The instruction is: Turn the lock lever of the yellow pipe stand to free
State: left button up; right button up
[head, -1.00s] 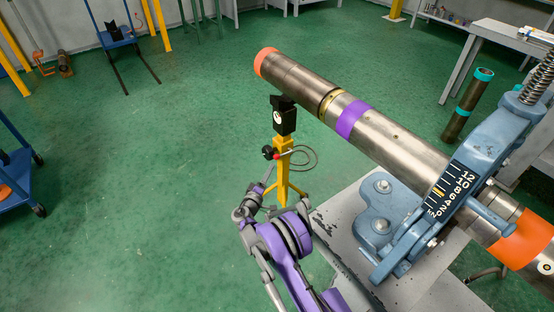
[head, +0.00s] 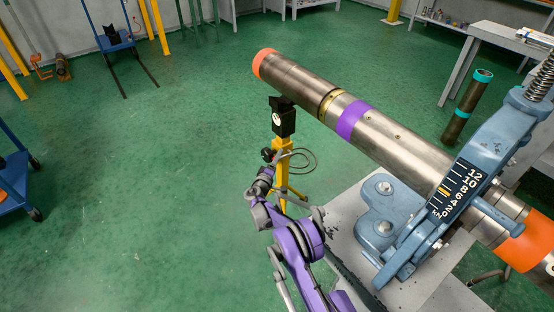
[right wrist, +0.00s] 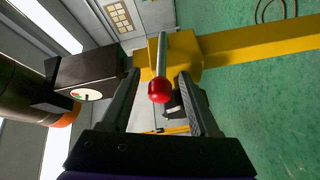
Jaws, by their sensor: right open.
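The yellow pipe stand (head: 282,150) stands on the floor below the far end of the pipe, with a black head (head: 283,118) on top. In the right wrist view its yellow post (right wrist: 265,42) runs sideways. The lock lever (right wrist: 162,55) is a grey rod ending in a red ball (right wrist: 159,91) that points towards the camera. My right gripper (right wrist: 160,74) is open, its two dark fingers on either side of the lever, with gaps visible on both sides. In the head view the red ball is hidden by my gripper. My left gripper is not in view.
A long steel pipe (head: 300,80) with orange ends and a purple band lies in the blue vise (head: 440,185) on a grey bench. A blue cart (head: 15,180) stands at the left edge. The green floor left of the stand is clear.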

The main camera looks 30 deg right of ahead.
grip_shut()
dwell(1.3)
